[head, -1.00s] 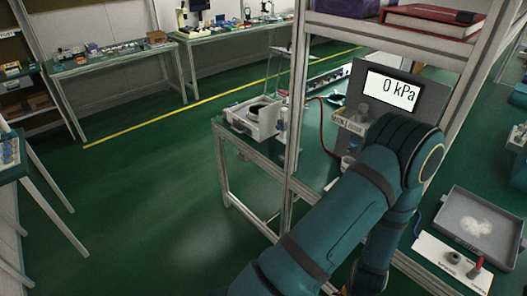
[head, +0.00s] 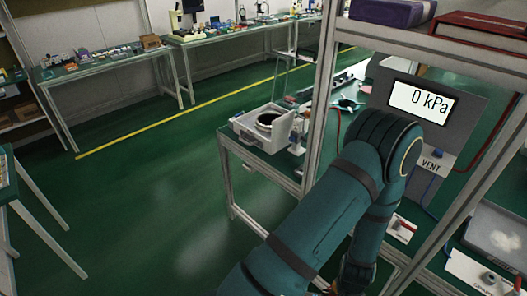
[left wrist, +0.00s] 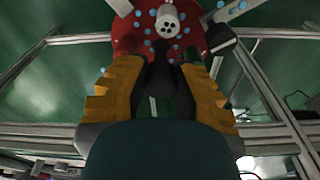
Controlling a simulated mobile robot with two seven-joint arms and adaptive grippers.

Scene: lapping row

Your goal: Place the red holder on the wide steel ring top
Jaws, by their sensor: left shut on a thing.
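The red holder (left wrist: 128,32) is a red disc with pale blue dots and a grey hub, at the top of the left wrist view and cut off by its edge. My left gripper (left wrist: 158,72), with two yellow ribbed fingers, is shut on a dark stem that appears to belong to it. My right gripper is not seen.
A metal frame post (head: 322,95) rises at the bench front. A shelf above carries a purple box (head: 392,12) and a red binder (head: 485,32). A gauge display (head: 420,103) reads 0 kPa. A grey tray (head: 468,238) stands at right. The green floor at left is open.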

